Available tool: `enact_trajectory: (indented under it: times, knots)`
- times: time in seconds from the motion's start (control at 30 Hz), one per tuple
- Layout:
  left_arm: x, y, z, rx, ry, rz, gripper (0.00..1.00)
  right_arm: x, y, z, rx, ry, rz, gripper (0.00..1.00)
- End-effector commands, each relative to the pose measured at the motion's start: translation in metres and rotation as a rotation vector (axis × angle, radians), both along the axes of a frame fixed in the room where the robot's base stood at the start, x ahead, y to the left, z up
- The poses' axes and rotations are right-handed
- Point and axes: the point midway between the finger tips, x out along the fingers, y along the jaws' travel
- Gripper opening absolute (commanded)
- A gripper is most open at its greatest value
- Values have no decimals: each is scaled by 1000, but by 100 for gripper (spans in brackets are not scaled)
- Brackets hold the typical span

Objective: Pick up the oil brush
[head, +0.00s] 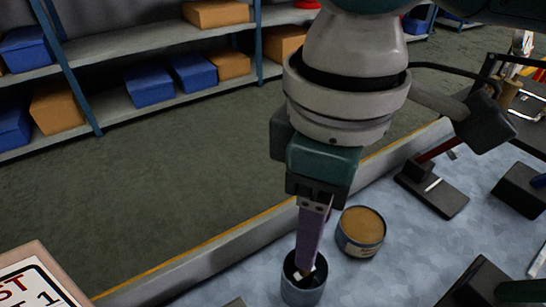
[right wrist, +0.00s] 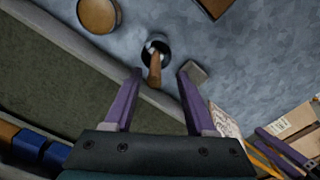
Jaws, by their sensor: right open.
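The oil brush (right wrist: 154,72) stands in a dark round cup (right wrist: 163,45), its wooden handle pointing up towards the right wrist camera. In the head view the cup (head: 303,292) is at the bottom middle, and a small light part shows inside it. My right gripper (head: 308,262) points down over the cup, its purple fingers hiding most of the brush. In the right wrist view my right gripper (right wrist: 159,73) is open, with the handle between its fingertips and gaps on both sides.
An open tin (head: 361,232) with a tan top stands close to the right of the cup. A dark stand (head: 432,190) sits farther right. The bench's raised edge (head: 200,265) runs along the left. A sign (head: 35,280) is at the lower left. Shelves with boxes stand behind.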

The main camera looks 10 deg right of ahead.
Motion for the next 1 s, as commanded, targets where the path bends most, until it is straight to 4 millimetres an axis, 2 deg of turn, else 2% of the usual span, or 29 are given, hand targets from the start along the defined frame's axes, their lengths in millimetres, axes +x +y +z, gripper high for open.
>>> enact_trajectory:
  times: [0.33,0.43,0.67,1.0]
  knots:
    - [0,-1,-7,-4,1,2,50,7,-1,-48,0,0,0,56]
    - [0,-1,-7,-3,0,2,50,6,-1,-54,0,0,1,56]
    - [0,0,-7,-2,0,2,50,7,-1,-54,1,-1,1,55]
    - [0,2,-7,6,0,-4,50,7,-1,-54,2,-1,1,16]
